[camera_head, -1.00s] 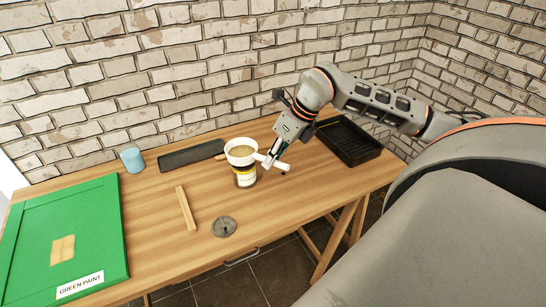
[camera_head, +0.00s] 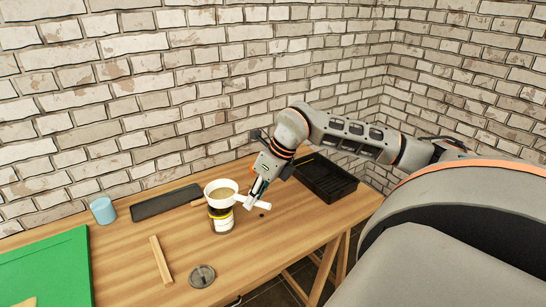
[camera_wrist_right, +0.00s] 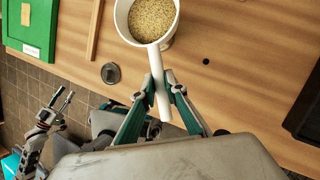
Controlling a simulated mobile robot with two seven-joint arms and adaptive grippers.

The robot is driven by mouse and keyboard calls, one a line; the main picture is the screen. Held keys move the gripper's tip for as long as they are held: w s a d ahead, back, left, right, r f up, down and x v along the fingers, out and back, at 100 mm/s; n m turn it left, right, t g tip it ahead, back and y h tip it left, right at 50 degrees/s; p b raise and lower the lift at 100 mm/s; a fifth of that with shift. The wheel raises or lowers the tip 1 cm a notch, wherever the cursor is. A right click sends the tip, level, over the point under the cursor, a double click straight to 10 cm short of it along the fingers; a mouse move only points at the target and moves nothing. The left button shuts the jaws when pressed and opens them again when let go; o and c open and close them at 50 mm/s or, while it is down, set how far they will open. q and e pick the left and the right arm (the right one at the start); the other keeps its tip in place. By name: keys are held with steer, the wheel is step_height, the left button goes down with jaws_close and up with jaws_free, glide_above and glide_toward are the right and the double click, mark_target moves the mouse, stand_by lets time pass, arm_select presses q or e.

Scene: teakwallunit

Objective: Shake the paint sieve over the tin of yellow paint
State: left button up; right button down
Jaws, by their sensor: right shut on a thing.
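The white paint sieve (camera_head: 221,197) has a pale round bowl with a grainy yellow-brown mesh or filling; it also shows in the right wrist view (camera_wrist_right: 152,22). My right gripper (camera_wrist_right: 161,91) is shut on the sieve's straight white handle, and in the head view it (camera_head: 257,192) is right of the bowl. The tin of yellow paint (camera_head: 221,221), dark with a white and yellow label, stands upright on the table directly below the bowl. The bowl hides the tin's opening. My left gripper (camera_wrist_right: 62,102) hangs at the lower left of the wrist view, fingers apart and empty.
A round grey lid (camera_head: 202,276) and a wooden stick (camera_head: 160,260) lie in front on the wooden table. A green panel (camera_head: 45,270), a blue cup (camera_head: 103,211) and a dark flat tray (camera_head: 165,203) are left. A black paint tray (camera_head: 326,180) is right, near the brick wall.

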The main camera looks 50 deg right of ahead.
steer(key=shift+b, duration=0.3)
steer(key=shift+a, duration=0.8)
stand_by(0.5)
steer(key=shift+r, duration=0.1)
step_height(320, 180, up, 4)
steer(key=p, duration=0.3)
stand_by(0.5)
